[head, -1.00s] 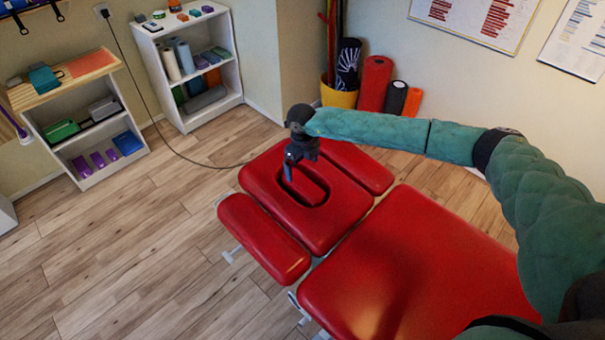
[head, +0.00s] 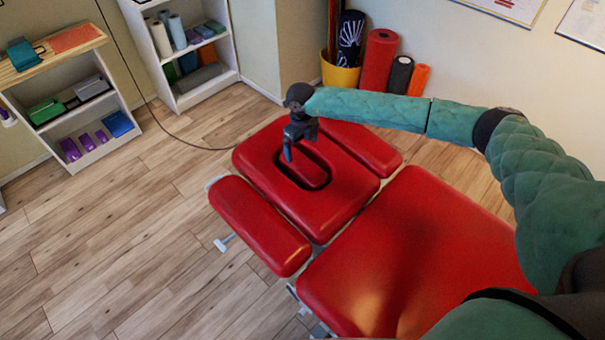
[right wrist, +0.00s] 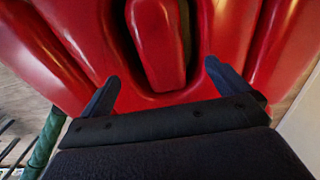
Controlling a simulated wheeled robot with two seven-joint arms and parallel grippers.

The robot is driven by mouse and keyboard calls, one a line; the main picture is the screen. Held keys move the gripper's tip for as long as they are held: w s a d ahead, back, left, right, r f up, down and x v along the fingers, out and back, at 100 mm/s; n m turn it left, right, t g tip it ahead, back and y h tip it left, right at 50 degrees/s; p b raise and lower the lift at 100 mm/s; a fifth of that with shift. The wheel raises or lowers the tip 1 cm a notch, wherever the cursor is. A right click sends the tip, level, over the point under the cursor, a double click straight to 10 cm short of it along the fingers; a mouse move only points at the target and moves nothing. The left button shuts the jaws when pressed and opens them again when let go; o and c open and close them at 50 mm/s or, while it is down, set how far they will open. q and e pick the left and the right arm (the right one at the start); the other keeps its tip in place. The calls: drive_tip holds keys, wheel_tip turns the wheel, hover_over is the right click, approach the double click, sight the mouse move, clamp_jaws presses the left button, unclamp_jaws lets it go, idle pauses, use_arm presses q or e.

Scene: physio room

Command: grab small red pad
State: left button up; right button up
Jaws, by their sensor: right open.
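The small red pad (head: 311,172) is a narrow, rounded cushion sitting in the oval face opening of the red headrest (head: 345,200). In the right wrist view the small red pad (right wrist: 157,40) lies beyond and between the fingertips, with a dark gap around its near part. My right gripper (head: 288,150) is over the headrest at the pad's left side. In the right wrist view the right gripper (right wrist: 160,78) is open, its two dark fingers spread, with nothing between them. My left gripper is not in view.
Red armrest pads flank the headrest, one at the near left (head: 258,225) and one at the far right (head: 362,148). The main red table section (head: 415,260) lies at the right. Wooden floor (head: 110,250) is clear at the left. Shelves (head: 75,105) and rollers (head: 378,75) stand behind.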

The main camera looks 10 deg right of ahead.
sight(302, 164)
drive_tip(key=shift+f, duration=0.8)
drive_tip(key=shift+f+p, duration=0.45)
drive_tip(key=shift+f, duration=0.65)
wheel_tip(302, 164, down, 4)
drive_tip(key=p, duration=0.2)
drive_tip(key=shift+s+d+r+p, duration=0.15)
drive_tip(key=shift+r+p, duration=0.1)
drive_tip(key=shift+p, duration=0.15)
drive_tip(key=shift+f, duration=0.85)
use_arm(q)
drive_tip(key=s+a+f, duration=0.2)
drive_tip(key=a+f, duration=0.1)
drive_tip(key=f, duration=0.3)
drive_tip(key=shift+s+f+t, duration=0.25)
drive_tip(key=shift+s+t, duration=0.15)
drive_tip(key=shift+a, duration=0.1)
use_arm(e)
drive_tip(key=shift+c, duration=0.2)
drive_tip(key=c, duration=1.1)
